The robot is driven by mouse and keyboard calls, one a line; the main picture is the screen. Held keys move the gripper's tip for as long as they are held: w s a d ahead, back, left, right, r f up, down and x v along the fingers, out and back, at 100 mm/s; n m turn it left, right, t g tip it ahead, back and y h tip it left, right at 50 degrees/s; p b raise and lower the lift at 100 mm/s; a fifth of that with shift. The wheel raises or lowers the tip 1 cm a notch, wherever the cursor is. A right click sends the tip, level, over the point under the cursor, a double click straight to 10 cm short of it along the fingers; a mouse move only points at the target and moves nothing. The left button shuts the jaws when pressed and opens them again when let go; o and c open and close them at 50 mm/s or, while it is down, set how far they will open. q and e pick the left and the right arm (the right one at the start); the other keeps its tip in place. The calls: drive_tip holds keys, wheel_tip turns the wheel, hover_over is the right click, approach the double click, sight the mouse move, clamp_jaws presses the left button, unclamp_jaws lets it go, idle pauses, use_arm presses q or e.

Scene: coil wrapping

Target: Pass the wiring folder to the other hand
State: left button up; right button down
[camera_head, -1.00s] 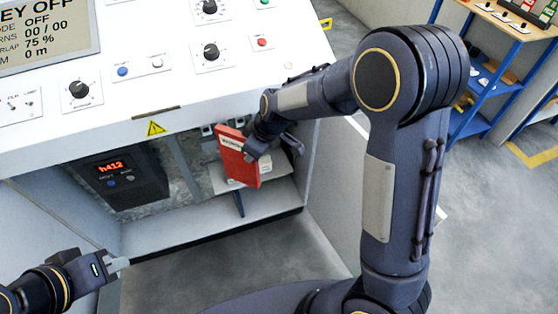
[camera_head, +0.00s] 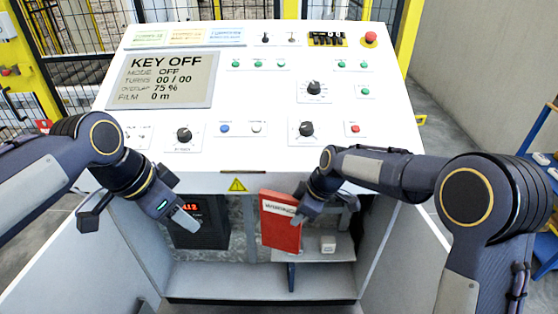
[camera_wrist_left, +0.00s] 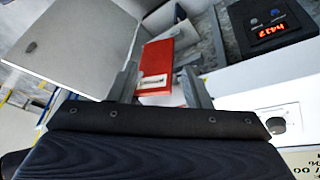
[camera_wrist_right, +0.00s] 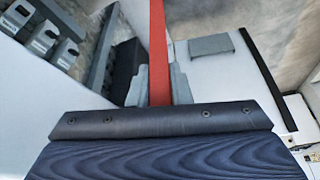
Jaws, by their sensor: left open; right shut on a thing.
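The red wiring folder (camera_head: 280,225) has a white label and stands upright in front of the open cabinet under the console. My right gripper (camera_head: 300,212) is shut on its right edge. In the right wrist view the folder (camera_wrist_right: 158,50) shows edge-on between the fingers of that gripper (camera_wrist_right: 159,88). My left gripper (camera_head: 140,215) is open and empty, to the left of the folder and apart from it. In the left wrist view the folder (camera_wrist_left: 156,68) shows beyond and between the open fingers of that gripper (camera_wrist_left: 160,88).
The sloped white console (camera_head: 270,155) with knobs and buttons overhangs the cabinet. A dark box with a red display (camera_head: 200,235) stands inside at the left. A small shelf (camera_head: 325,255) carries a white block (camera_head: 328,243). Open cabinet doors flank both sides.

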use_arm(q)
drive_tip(key=w+d+r+m+g+y, duration=0.1)
drive_tip(key=w+d+m, duration=0.3)
drive_tip(key=w, duration=0.2)
drive_tip(key=w+d+r+m+g, duration=0.1)
drive_tip(key=w+d+m, duration=0.3)
drive_tip(key=w, duration=0.2)
drive_tip(key=m+g+y, duration=0.1)
drive_tip(key=m, duration=0.5)
approach(283, 195)
drive_tip(key=f, duration=0.3)
drive_tip(key=d+f, duration=0.1)
drive_tip(key=f, duration=0.6)
drive_tip(key=shift+s+d+f, duration=0.15)
drive_tip(key=shift+d+f, duration=0.05)
drive_tip(key=shift+f, duration=0.15)
clamp_jaws()
use_arm(e)
drive_tip(key=c, duration=1.3)
unclamp_jaws()
drive_tip(key=shift+o, duration=0.2)
